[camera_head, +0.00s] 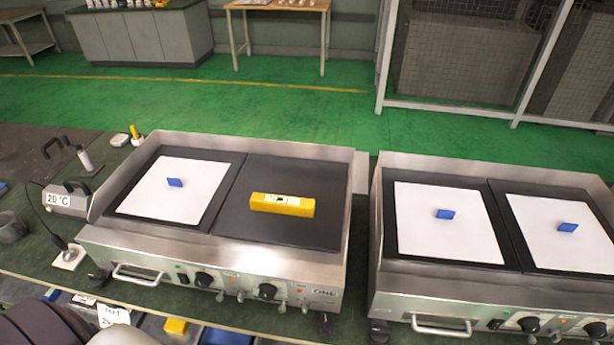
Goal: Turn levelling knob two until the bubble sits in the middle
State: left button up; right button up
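A yellow spirit level (264,203) lies across the right dark plate of the left griddle (206,247). Its small vial window is near its middle, but the bubble is too small to read. The griddle's front panel carries two black knobs, a left one (204,279) and a right one (267,291), with small metal knobs near them. I cannot tell which one is levelling knob two. Black feet show under the front corners, the right one (326,323) among them. Neither of my grippers is in view.
A white sheet (172,190) with a blue block covers the left plate. A second griddle (455,284) stands to the right, with a narrow gap between. A 20 °C device (66,200) and a probe on a pale pad (69,257) are at left. A yellow block (175,326) lies in front.

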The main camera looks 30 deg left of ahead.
aim_at(325, 326)
jog(key=k+l, duration=0.1)
jog(key=l, duration=0.25)
jog(key=k+l+u, duration=0.1)
jog(key=l, duration=0.25)
jog(key=k+l, duration=0.3)
jog(key=l, duration=0.35)
jog(key=u, duration=0.05)
